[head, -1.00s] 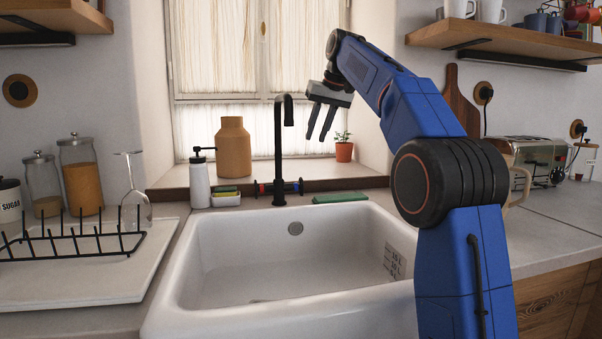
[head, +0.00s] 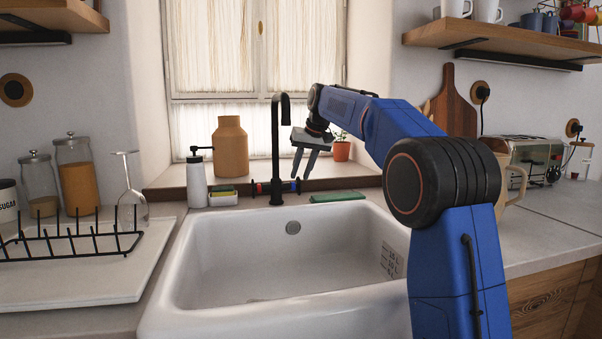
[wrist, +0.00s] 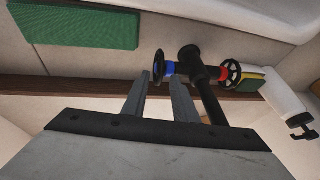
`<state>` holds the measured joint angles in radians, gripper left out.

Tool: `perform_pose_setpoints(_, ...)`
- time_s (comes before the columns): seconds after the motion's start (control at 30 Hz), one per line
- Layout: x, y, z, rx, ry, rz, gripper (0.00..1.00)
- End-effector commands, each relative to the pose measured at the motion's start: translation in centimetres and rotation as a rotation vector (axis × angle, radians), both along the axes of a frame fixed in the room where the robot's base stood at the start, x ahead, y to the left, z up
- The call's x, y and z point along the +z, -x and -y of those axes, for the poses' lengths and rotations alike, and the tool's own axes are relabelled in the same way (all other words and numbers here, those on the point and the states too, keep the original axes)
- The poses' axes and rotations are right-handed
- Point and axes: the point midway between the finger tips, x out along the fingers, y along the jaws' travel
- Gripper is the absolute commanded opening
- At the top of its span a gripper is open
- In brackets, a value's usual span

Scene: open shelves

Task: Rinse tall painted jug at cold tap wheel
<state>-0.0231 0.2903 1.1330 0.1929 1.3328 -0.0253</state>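The black tap (head: 277,150) stands behind the sink, with a wheel on each side of its base. The blue-marked cold tap wheel (head: 299,186) is on the right in the head view; the wrist view shows it (wrist: 158,64) at the left of the tap. My gripper (head: 303,178) points down just above this wheel. In the wrist view its fingers (wrist: 160,80) are apart and empty, tips close to the wheel; contact is unclear. A beige handled jug (head: 513,184) on the right counter is mostly hidden behind my arm; its paint does not show.
The white sink (head: 290,248) is empty. A soap bottle (head: 196,183), a brown vase (head: 230,148) and a potted plant (head: 341,151) stand nearby. A drying rack with a glass (head: 130,190) is at left.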

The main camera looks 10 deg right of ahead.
Motion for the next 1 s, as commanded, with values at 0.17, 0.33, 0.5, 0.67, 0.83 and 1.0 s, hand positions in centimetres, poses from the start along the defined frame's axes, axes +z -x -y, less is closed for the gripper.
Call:
perform_pose_setpoints(0.17,-0.32,-0.13,-0.08,0.000,0.000,0.000,0.26)
perform_pose_setpoints(0.33,-0.31,-0.12,-0.08,0.000,0.000,0.000,0.26)
perform_pose_setpoints(0.5,-0.31,-0.12,-0.08,0.000,0.000,0.000,0.00)
perform_pose_setpoints(0.67,-0.31,-0.09,-0.08,0.000,0.000,0.004,0.00)
perform_pose_setpoints(0.83,-0.35,0.28,-0.12,0.001,-0.001,0.056,0.00)
perform_pose_setpoints(1.0,-0.55,0.78,-0.13,0.002,-0.002,0.145,0.00)
